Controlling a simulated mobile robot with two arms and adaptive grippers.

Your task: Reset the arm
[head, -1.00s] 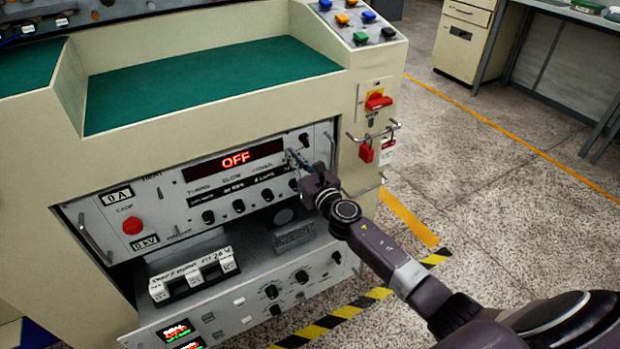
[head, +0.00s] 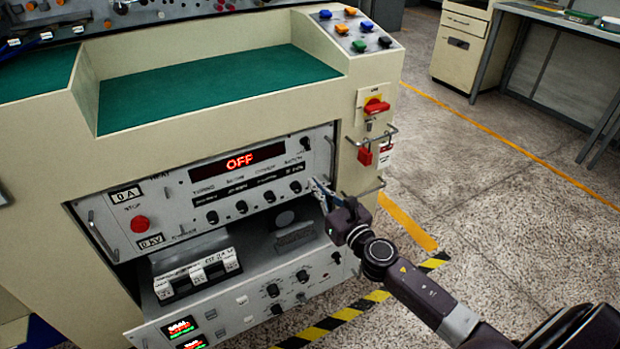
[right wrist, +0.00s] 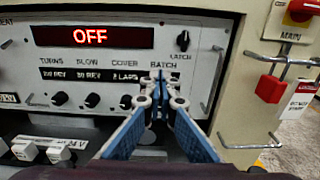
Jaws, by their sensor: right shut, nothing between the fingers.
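My right gripper (head: 318,187) is in front of the right part of the control panel (head: 165,213), below the red OFF display (head: 239,161). In the right wrist view its blue fingers (right wrist: 157,80) meet at the tips, with nothing between them. They cover part of the panel near the BATCH label. I cannot tell whether the tips touch the panel. My right arm (head: 420,290) reaches in from the lower right. My left gripper is not in view.
A row of black knobs (head: 241,207) and a red button (head: 140,223) are on the panel. An open drawer (head: 250,300) juts out below. A red switch (head: 376,106) and a red padlock (head: 365,156) are at the right corner. Open floor (head: 480,200) lies to the right.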

